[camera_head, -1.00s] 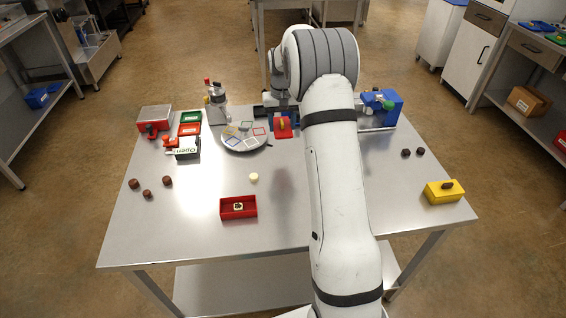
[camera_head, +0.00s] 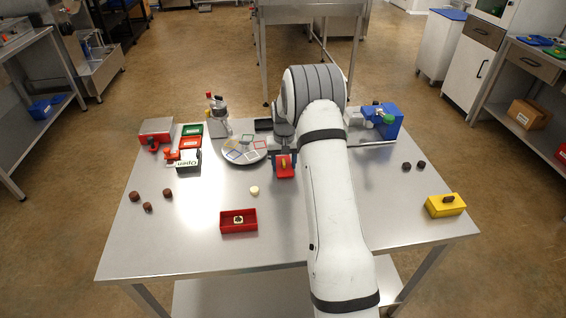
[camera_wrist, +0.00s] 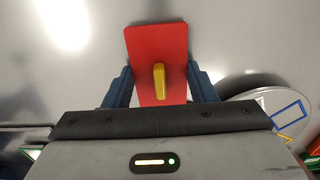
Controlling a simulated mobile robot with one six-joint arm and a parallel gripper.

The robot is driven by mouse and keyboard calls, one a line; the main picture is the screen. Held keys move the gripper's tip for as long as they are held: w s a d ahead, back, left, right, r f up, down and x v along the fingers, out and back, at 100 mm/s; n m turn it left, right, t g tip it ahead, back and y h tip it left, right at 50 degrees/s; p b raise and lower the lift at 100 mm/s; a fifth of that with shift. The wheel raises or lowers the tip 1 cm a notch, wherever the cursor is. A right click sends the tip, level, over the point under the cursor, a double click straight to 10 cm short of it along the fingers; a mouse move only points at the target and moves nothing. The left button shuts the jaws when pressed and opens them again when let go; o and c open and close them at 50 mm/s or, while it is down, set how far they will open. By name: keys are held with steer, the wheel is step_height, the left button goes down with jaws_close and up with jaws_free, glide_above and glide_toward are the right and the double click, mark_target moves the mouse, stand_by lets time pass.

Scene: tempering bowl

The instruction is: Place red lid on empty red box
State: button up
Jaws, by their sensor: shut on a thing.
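A red lid (camera_wrist: 150,50) with a yellow handle (camera_wrist: 159,82) is held between the blue fingers of my gripper (camera_wrist: 160,88) in the wrist view. In the head view the lid (camera_head: 286,173) and my gripper (camera_head: 284,158) are above the steel table, right of the round plate. The open red box (camera_head: 239,228) sits nearer the front of the table, lower left of the lid and apart from it. A small item with a light top and dark centre (camera_head: 238,219) shows inside the box, so it does not look empty.
A pale round piece (camera_head: 255,190) lies just behind the red box. A yellow box (camera_head: 446,206) stands at the right edge. The round plate (camera_head: 243,160) with coloured squares is left of my gripper. Brown pieces (camera_head: 147,207) lie at the left; the front middle is mostly clear.

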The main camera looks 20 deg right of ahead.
steer(key=o, duration=0.5)
steer(key=shift+f, duration=0.1)
steer(key=o, duration=0.4)
steer(key=shift+o, duration=0.2)
